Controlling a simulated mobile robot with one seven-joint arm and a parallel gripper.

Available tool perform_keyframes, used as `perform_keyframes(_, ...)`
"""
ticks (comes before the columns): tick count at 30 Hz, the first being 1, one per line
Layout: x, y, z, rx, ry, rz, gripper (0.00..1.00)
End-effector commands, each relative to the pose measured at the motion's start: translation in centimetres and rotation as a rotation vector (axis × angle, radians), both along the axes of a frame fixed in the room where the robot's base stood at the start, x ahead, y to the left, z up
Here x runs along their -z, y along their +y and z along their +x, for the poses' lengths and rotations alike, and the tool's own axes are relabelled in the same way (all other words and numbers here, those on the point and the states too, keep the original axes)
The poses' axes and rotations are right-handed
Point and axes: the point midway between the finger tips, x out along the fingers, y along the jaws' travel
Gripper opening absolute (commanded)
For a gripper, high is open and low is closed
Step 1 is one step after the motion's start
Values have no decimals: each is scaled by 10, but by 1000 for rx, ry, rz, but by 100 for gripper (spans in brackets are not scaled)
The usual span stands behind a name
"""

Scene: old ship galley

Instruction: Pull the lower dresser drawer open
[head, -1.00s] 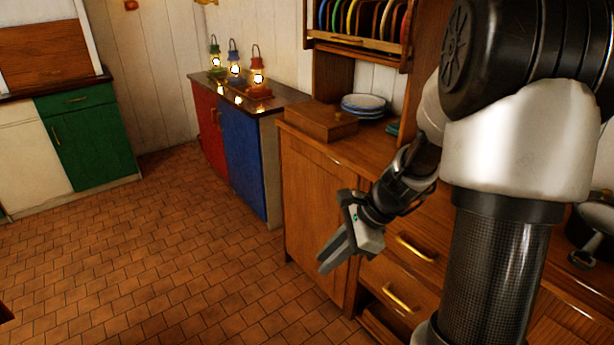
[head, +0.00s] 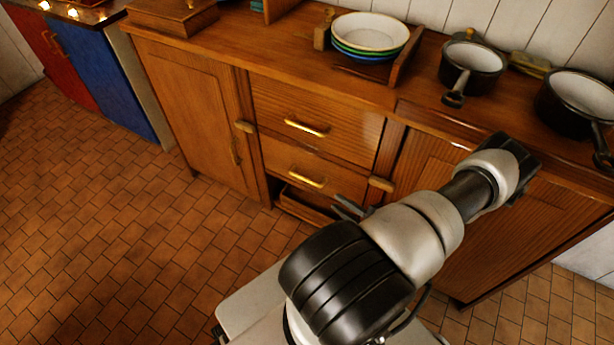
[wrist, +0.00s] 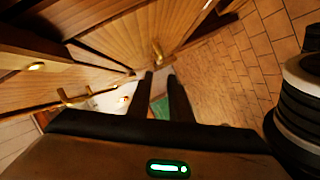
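The wooden dresser (head: 205,125) has two drawers in its middle. The upper drawer (head: 352,132) and the lower drawer (head: 275,160) look shut. The lower drawer's brass handle (head: 307,179) is in clear view in the head view. My gripper (head: 348,208) is low in front of the dresser, right of and below that handle and apart from it. My arm hides most of it. In the wrist view its two fingers (wrist: 164,95) stand apart with nothing between them.
An open recess (head: 303,207) lies under the lower drawer. Wooden doors flank the drawers. Stacked bowls (head: 368,38), a saucepan (head: 470,68) and another pan (head: 580,105) stand on top. A blue cabinet (head: 112,85) is at left. The tiled floor (head: 130,235) before the dresser is clear.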

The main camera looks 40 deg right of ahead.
Motion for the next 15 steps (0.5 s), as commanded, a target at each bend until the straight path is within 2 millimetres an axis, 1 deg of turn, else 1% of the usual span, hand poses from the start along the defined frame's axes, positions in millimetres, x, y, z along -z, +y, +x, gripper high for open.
perform_keyframes(5,6,3,26,-4,-1,1,18)
perform_keyframes(15,23,8,99,-7,-1,-1,18)
